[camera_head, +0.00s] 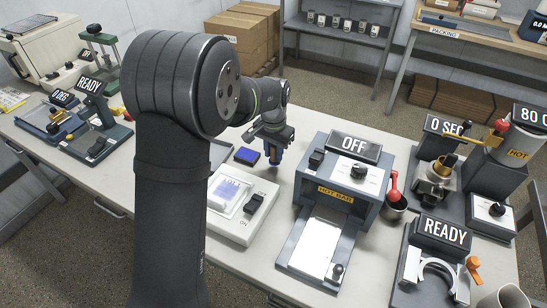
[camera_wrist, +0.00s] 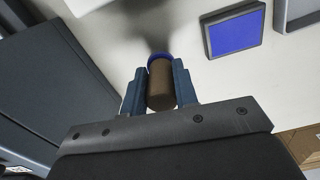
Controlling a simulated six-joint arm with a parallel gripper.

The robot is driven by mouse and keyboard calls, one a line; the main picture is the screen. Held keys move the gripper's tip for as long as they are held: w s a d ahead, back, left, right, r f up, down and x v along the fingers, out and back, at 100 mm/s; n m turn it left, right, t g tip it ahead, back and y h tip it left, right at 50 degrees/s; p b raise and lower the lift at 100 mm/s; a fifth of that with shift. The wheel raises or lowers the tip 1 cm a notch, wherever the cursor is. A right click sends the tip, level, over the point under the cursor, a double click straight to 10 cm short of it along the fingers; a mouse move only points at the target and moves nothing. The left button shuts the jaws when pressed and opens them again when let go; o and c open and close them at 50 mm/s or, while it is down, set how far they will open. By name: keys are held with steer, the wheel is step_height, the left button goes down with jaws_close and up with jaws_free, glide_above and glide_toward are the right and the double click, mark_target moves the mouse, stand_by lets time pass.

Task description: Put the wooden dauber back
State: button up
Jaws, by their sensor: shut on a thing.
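The wooden dauber (camera_wrist: 161,85) is a brown cylinder with a blue ring at its far end, seen in the wrist view. My gripper (camera_wrist: 160,88) is shut on it, with one blue-grey finger on each side. In the head view my gripper (camera_head: 273,155) hangs over the white table, just right of a blue ink pad (camera_head: 247,155). The ink pad in its dark frame also shows in the wrist view (camera_wrist: 237,33), right of the dauber and apart from it. The dauber is hard to make out in the head view, and its height above the table cannot be told.
A white box (camera_head: 242,203) with a lit panel and dark switch lies in front of the gripper. The hot bar machine (camera_head: 343,178), marked OFF, stands close on the right. A red-handled tool stands in a dark cup (camera_head: 395,205) beyond it. Bare table (camera_head: 290,160) lies between.

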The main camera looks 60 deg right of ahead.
mark_target(273, 146)
steer(key=shift+f, duration=1.25)
steer(key=shift+f, duration=0.15)
steer(key=o, duration=1)
step_height(273, 146, up, 12)
steer(key=shift+r, duration=0.2)
steer(key=shift+f, duration=0.15)
step_height(273, 146, down, 12)
steer(key=shift+r, duration=1.9)
